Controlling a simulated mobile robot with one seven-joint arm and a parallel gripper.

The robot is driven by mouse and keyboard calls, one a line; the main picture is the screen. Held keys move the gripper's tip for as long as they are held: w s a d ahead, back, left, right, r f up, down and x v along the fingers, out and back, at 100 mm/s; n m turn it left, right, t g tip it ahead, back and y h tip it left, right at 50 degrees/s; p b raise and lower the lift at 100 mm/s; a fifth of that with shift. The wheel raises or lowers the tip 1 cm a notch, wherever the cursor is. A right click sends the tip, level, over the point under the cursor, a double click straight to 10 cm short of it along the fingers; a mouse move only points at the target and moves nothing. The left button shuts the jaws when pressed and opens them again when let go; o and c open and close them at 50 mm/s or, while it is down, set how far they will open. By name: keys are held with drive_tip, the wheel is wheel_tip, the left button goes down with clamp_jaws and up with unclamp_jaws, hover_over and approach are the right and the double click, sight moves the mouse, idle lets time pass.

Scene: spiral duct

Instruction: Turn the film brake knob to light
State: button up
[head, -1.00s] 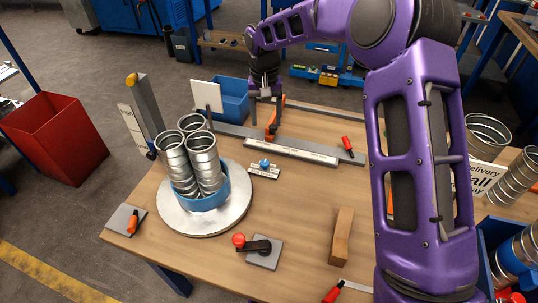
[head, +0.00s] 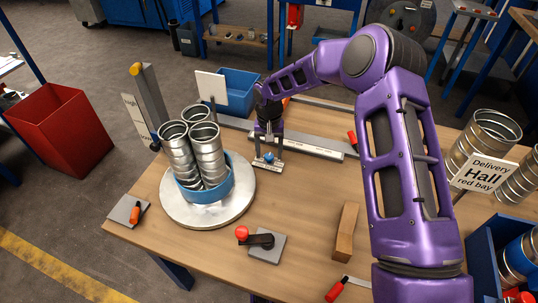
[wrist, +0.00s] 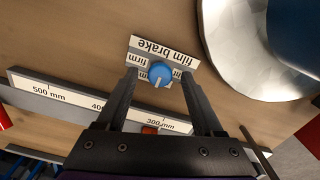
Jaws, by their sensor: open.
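The film brake knob is a blue dial (wrist: 159,72) with a white pointer mark, on a small white label plate (wrist: 150,48). In the wrist view the plate reads upside down; "film brake" and "firm" are legible, the other small words are not clear. The pointer mark faces toward my gripper's palm in that view. In the head view the knob (head: 268,157) sits on the bench right of the turntable. My gripper (wrist: 159,78) is open, pointing down, with one fingertip on each side of the knob; contact cannot be seen. It also shows in the head view (head: 269,148).
A round metal turntable (head: 205,215) with a blue ring holding several spiral ducts stands left of the knob. A steel ruler rail (head: 310,146) runs behind it. A red-knobbed crank (head: 258,240) and a wooden block (head: 346,232) lie nearer the front.

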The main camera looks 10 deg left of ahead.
drive_tip(key=shift+f, duration=0.65)
clamp_jaws()
